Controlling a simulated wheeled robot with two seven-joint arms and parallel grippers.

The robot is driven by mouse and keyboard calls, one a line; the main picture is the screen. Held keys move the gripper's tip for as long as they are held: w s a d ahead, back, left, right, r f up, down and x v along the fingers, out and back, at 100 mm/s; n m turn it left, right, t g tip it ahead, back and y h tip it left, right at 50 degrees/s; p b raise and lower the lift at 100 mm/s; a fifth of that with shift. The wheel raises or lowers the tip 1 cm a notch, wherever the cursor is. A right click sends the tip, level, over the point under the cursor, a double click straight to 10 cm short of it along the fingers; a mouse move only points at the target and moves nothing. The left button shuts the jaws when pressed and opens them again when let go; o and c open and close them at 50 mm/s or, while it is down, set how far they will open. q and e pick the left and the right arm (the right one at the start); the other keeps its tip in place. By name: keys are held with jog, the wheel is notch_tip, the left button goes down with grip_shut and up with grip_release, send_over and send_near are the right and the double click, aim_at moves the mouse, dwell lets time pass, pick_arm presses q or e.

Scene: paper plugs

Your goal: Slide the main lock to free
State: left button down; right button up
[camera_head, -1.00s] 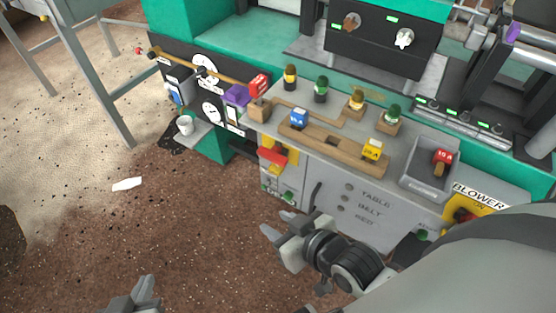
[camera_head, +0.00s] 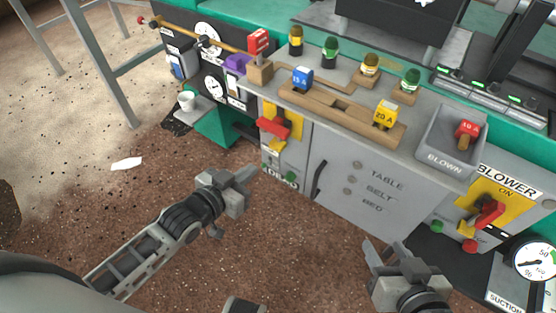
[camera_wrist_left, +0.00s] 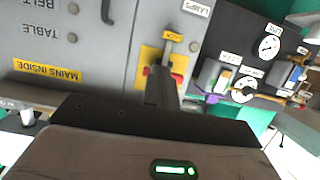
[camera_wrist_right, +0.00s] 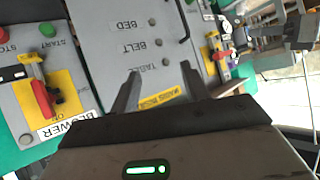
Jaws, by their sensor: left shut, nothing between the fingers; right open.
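No part is readably marked as the main lock. On the grey cabinet's left panel, a yellow plate (camera_head: 293,122) carries a red lever (camera_head: 272,127) with a small yellow piece (camera_head: 277,145) below it, possibly the lock. In the left wrist view, the yellow plate (camera_wrist_left: 152,59) is just beyond the fingertips, which partly cover it. My left gripper (camera_head: 250,176) is shut and empty, low in front of this panel; contact does not show. My right gripper (camera_head: 385,250) is open and empty in front of the cabinet's right part, apart from it.
Above the panel is a counter with a wooden rail (camera_head: 335,116), blue (camera_head: 302,77) and yellow (camera_head: 387,114) fuse blocks, and a grey bin (camera_head: 444,160). The blower switch (camera_head: 487,214) is at right. A cup (camera_head: 187,100) stands on a left shelf.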

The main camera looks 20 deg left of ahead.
aim_at(278, 139)
pick_arm(q)
jog(key=b+x, duration=0.1)
jog(key=x, duration=0.3)
jog(key=a+b+x, duration=0.1)
jog(key=x, duration=0.2)
jog(key=w+a+b+x, duration=0.1)
jog(key=x, duration=0.3)
jog(key=shift+w, duration=0.25)
jog(key=shift+w+f, duration=0.1)
jog(key=shift+w, duration=0.05)
jog(key=shift+w+d, duration=0.1)
pick_arm(e)
notch_tip(278, 139, down, 6)
jog(key=a, duration=0.1)
jog(key=shift+w+a+g+y, duration=0.2)
jog(key=shift+w+g+y, duration=0.1)
jog(key=shift+g, duration=0.1)
